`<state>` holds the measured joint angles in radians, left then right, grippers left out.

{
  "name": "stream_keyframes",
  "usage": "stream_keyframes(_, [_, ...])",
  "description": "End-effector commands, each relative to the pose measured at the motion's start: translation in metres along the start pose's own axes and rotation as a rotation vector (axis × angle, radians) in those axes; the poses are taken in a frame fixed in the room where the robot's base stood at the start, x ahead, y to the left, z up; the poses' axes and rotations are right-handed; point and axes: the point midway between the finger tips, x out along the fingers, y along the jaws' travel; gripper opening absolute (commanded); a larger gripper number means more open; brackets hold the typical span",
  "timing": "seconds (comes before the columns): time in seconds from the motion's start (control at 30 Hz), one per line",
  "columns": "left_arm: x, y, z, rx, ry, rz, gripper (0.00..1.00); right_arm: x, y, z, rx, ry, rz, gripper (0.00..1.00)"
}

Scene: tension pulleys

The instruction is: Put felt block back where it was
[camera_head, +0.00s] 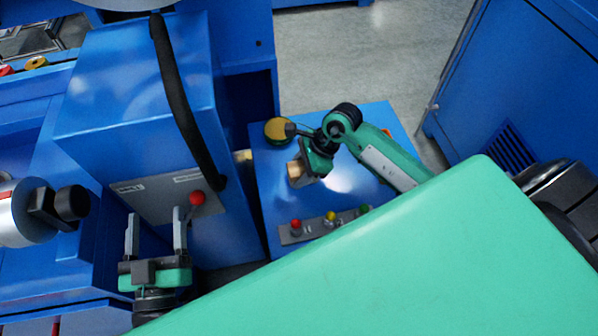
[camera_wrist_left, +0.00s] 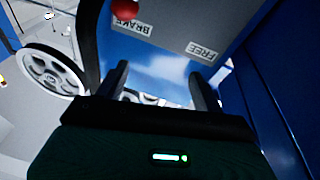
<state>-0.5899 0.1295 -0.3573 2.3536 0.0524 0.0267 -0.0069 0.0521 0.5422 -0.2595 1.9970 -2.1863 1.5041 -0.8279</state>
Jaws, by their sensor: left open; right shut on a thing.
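A small tan block (camera_head: 295,171), which looks like the felt block, is at the jaws of my right gripper (camera_head: 304,164). The gripper is shut on it, above the blue cabinet top; I cannot tell whether the block touches that surface. My left gripper (camera_head: 155,232) is open and empty, in front of the grey plate (camera_head: 150,199) on the blue machine. Its right finger is close to the red-knobbed lever (camera_head: 196,198). In the left wrist view the red knob (camera_wrist_left: 124,8) is above the open fingers (camera_wrist_left: 160,85), beside labels BRAKE and FREE.
A yellow-topped round part (camera_head: 278,131) is beside my right gripper. A panel with red, yellow and green buttons (camera_head: 328,222) lies on the cabinet's near side. A black hose (camera_head: 172,85) hangs down the machine. A spoked pulley (camera_wrist_left: 48,75) shows at left in the wrist view.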

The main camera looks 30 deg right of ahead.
Motion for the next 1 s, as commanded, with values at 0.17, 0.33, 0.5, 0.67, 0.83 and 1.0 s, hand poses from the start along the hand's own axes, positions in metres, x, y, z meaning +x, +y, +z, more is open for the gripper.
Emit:
stream_keyframes(0.17, [0.0007, -0.0004, -0.0028, 0.002, 0.013, 0.000, 0.69, 0.0013, -0.0004, -0.0011, 0.000, 0.001, -0.001, 0.24])
stream_keyframes(0.33, [0.0010, -0.0007, -0.0038, 0.003, 0.021, 0.000, 0.69, 0.0020, -0.0004, -0.0015, 0.000, 0.001, -0.001, 0.24])
stream_keyframes(0.5, [0.0021, -0.0016, -0.0082, 0.007, 0.045, 0.000, 0.69, 0.0032, -0.0003, -0.0021, -0.001, 0.001, -0.001, 0.24])
stream_keyframes(0.67, [0.0025, -0.0019, -0.0102, 0.009, 0.053, 0.000, 0.69, 0.0031, -0.0002, -0.0020, 0.000, 0.001, 0.000, 0.67])
stream_keyframes(0.83, [0.0025, -0.0020, -0.0100, 0.009, 0.052, 0.000, 0.69, 0.0031, -0.0003, -0.0020, 0.000, 0.001, 0.000, 0.67])
stream_keyframes(1.0, [0.0028, -0.0018, -0.0101, 0.008, 0.047, 0.000, 0.69, 0.0020, -0.0003, -0.0013, 0.000, 0.001, -0.001, 0.67])
